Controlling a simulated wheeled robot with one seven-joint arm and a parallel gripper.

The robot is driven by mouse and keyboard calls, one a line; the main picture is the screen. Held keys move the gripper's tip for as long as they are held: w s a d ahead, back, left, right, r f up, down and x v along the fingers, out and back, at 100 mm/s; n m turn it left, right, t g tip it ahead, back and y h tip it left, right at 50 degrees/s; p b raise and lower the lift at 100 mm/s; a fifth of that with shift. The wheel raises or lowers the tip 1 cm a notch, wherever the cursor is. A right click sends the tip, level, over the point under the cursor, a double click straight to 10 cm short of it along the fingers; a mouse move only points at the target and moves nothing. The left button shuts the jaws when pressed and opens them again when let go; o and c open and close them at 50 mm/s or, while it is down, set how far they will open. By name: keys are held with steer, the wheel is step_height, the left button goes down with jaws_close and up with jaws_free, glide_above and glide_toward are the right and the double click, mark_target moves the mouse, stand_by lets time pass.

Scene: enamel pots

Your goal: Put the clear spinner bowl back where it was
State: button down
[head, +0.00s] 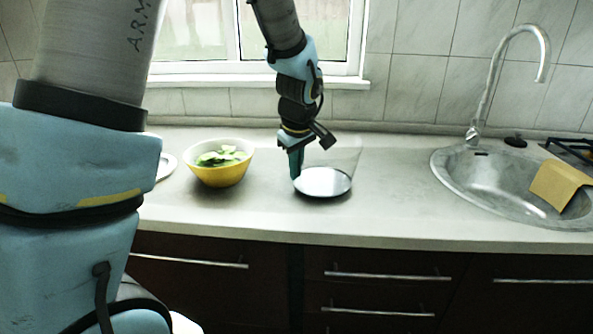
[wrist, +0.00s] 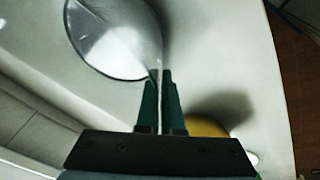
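The clear spinner bowl (head: 340,158) is see-through with a pale round base and is upright at the middle of the counter. Its base looks at or very near the countertop; I cannot tell if it touches. In the wrist view the bowl (wrist: 115,40) lies beyond the fingertips at upper left. My gripper (head: 296,165) points down at the bowl's left side. In the wrist view my gripper's (wrist: 160,85) green fingers are close together, with the thin clear wall between them.
A yellow bowl (head: 220,175) with green leaves stands left of the clear bowl. A white plate (head: 166,165) is partly hidden behind my arm. The counter between clear bowl and sink is free.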

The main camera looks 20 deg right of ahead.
steer(key=shift+f, duration=0.4)
steer(key=shift+f, duration=0.1)
steer(key=c, duration=1.5)
jaws_free()
steer(key=shift+f, duration=0.1)
steer(key=o, duration=0.4)
